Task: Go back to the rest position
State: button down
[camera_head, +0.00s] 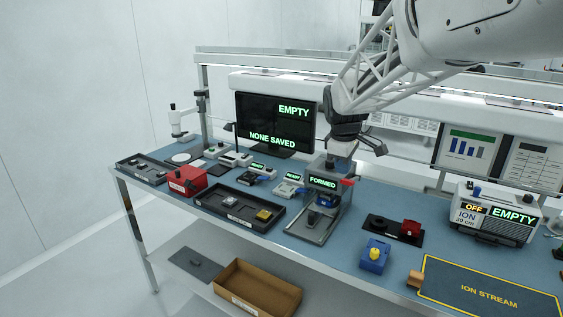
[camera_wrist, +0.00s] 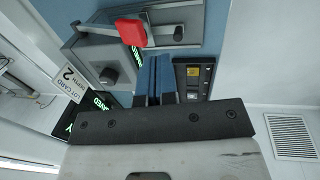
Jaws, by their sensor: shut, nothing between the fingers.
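My gripper (camera_head: 341,160) hangs from the arm that comes in from the upper right, fingers pointing down. In the head view it is just over the top of the grey press marked FORMED (camera_head: 323,183). I cannot tell how wide the gap between them is. In the wrist view the two blue fingers (camera_wrist: 155,80) lie side by side, shut and empty. The press's red lever (camera_head: 347,182) also shows in the wrist view (camera_wrist: 130,31), beyond the fingertips.
A monitor (camera_head: 276,124) reading EMPTY and NONE SAVED stands behind the press. Left are a dark tray (camera_head: 238,221) and a red box (camera_head: 187,181). Right are a blue block (camera_head: 374,256), a black fixture (camera_head: 379,224) and the ION unit (camera_head: 490,222). The ION STREAM mat (camera_head: 488,289) is bare.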

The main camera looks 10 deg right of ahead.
jog(key=s+a+f+m, duration=0.1)
jog(key=s+a+m, duration=0.2)
jog(key=s, duration=0.7)
jog(key=s+a+f+m+y, duration=0.1)
jog(key=s+a+m, duration=0.2)
jog(key=s+a, duration=0.4)
jog(key=s+a+f+m+t, duration=0.1)
jog(key=s+a, duration=0.4)
jog(key=s, duration=0.9)
jog(key=shift+f+m, duration=0.6)
jog(key=shift+m, duration=0.5)
